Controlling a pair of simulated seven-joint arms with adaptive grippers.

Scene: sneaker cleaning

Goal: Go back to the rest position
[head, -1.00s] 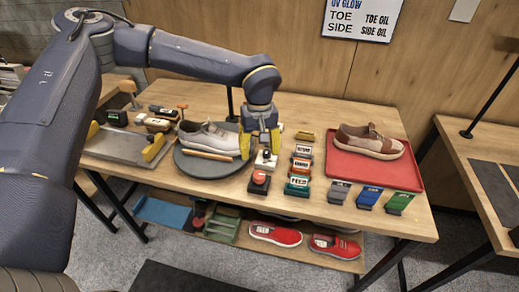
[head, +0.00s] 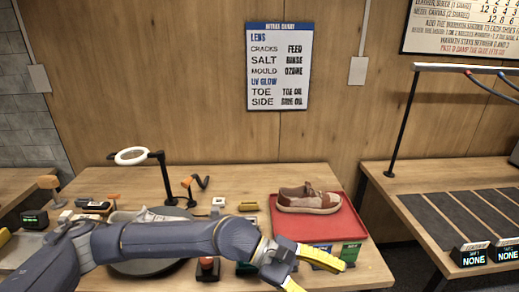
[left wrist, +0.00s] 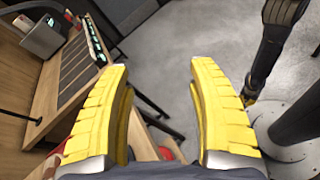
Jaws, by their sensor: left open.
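My left gripper (head: 318,276) is open and empty in the head view, at the front of the table before the red tray. Its two yellow fingers stand wide apart in the left wrist view (left wrist: 160,72), with only floor and table edge between and beyond them. My left arm crosses the table from the left and hides part of it. A dark arm with a small yellow end (left wrist: 249,99), seemingly my right gripper, hangs at the upper right of the left wrist view. It is too small to tell its jaws.
A brown and white sneaker (head: 308,199) sits on the red tray (head: 284,226). A pale shoe (head: 158,215) on the dark turntable (head: 150,268) is partly hidden by my arm. A ring lamp (head: 132,156) stands behind. A second table (head: 440,230) with dark strips stands right; floor lies between.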

